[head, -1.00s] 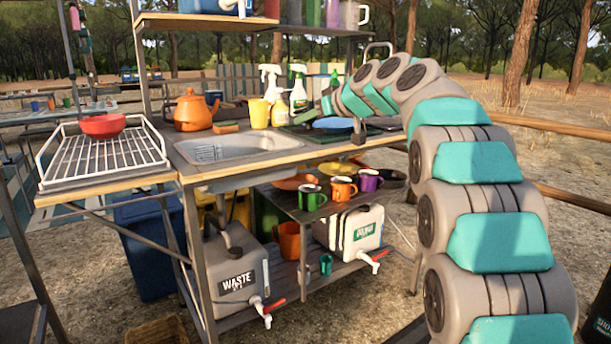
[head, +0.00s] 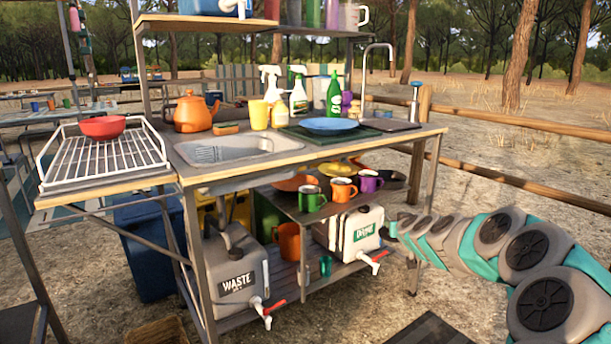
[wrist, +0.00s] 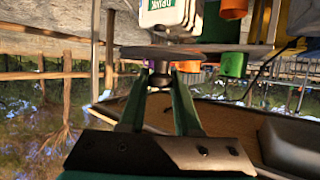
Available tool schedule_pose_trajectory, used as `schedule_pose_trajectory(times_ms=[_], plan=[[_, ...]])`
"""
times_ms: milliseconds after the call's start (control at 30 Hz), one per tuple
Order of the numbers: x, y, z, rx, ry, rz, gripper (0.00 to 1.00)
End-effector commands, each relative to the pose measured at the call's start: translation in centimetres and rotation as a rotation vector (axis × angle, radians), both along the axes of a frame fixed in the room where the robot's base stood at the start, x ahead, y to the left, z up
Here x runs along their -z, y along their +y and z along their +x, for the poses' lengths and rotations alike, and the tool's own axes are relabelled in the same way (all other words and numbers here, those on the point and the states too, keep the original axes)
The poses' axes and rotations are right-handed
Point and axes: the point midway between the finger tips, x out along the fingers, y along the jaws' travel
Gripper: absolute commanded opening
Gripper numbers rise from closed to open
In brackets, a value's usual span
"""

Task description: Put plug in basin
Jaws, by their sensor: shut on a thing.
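In the head view the plug cannot be made out.
The worktop (head: 300,152) holds an orange kettle (head: 192,112), a yellow cup (head: 260,114), spray bottles and a blue plate (head: 328,125). A tall tap (head: 366,70) stands at the back right. Mugs sit on the shelf below. A wooden fence (head: 520,180) runs at right.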

Motion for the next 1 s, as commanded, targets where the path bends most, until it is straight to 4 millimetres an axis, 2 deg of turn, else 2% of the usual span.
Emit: schedule_pose_trajectory(times_ms=[33, 200, 333, 433, 600, 700, 800, 1000], plan=[[2.2, 0.1, -0.9, 0.01, 0.01, 0.006, 0.0], [7.6, 0.5, -3.4, 0.039, 0.009, 0.004, 0.0], [10.8, 2.5, -5.6, 0.033, 0.011, 0.003, 0.0], [12.3, 4.7, -7.2, 0.017, 0.01, 0.002, 0.0], [13.3, 8.4, -9.3, -0.009, 0.004, 0.002, 0.0], [13.3, 9.9, -10.1, -0.02, 0.002, 0.001, 0.0], [13.3, 10.6, -10.5, -0.024, 0.002, 0.002, 0.0], [13.3, 10.7, -10.6, -0.024, 0.002, 0.0, 0.0]])
